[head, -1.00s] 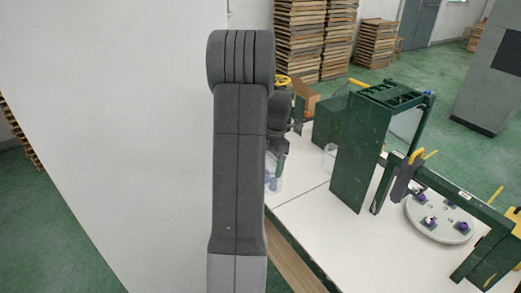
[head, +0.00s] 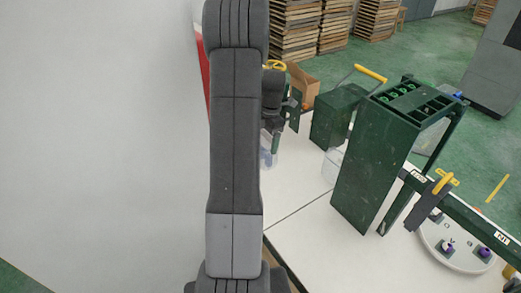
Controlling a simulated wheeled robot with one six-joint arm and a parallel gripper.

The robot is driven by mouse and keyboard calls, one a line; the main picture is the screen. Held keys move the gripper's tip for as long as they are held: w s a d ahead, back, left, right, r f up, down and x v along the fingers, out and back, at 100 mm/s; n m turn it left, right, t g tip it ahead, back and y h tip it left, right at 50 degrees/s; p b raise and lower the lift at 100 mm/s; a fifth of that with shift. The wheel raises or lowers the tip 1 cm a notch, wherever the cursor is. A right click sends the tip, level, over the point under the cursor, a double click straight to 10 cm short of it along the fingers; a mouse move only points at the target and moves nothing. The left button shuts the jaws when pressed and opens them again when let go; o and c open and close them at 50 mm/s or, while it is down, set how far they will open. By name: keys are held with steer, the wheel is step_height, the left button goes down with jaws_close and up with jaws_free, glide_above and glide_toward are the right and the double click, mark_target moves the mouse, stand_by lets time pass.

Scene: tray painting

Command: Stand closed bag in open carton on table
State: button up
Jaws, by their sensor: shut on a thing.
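The open brown carton (head: 303,88) stands at the far end of the white table, with a flap raised. My gripper (head: 278,137) shows just right of my upright arm, nearer than the carton and to its lower left, and is partly hidden by the arm. It is shut. A clear thing with blue in it (head: 268,155) shows at its fingertips and looks like the bag. My arm covers part of it, so its closure and its contact with the table cannot be made out.
A dark green box (head: 337,115) with a yellow-handled lever stands right of the carton. A clear tub (head: 332,166) and a tall green rack (head: 375,160) stand nearer. A round grey plate (head: 455,245) lies at right. A large pale panel (head: 100,130) fills the left.

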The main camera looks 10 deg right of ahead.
steer(key=shift+f+p, duration=0.5)
steer(key=shift+f, duration=2.65)
steer(key=shift+f, duration=0.1)
steer(key=o, duration=0.9)
steer(key=r, duration=0.4)
steer(key=d+r+b, duration=0.1)
steer(key=r, duration=0.6)
steer(key=shift+w+d+r+b, duration=0.15)
steer(key=shift+w+r+b, duration=0.15)
steer(key=shift+r+b, duration=0.05)
steer(key=b, duration=0.4)
steer(key=shift+s+a+f+h, duration=0.15)
steer(key=shift+a+f+h, duration=0.05)
steer(key=shift+a+h, duration=0.1)
steer(key=shift+s+a+r+t+h+b, duration=0.2)
steer(key=shift+a+t+h+b, duration=0.1)
steer(key=shift+b, duration=0.8)
step_height(320, 180, down, 13)
steer(key=shift+a+f+p, duration=0.1)
steer(key=shift+f+p, duration=0.1)
steer(key=shift+p, duration=0.45)
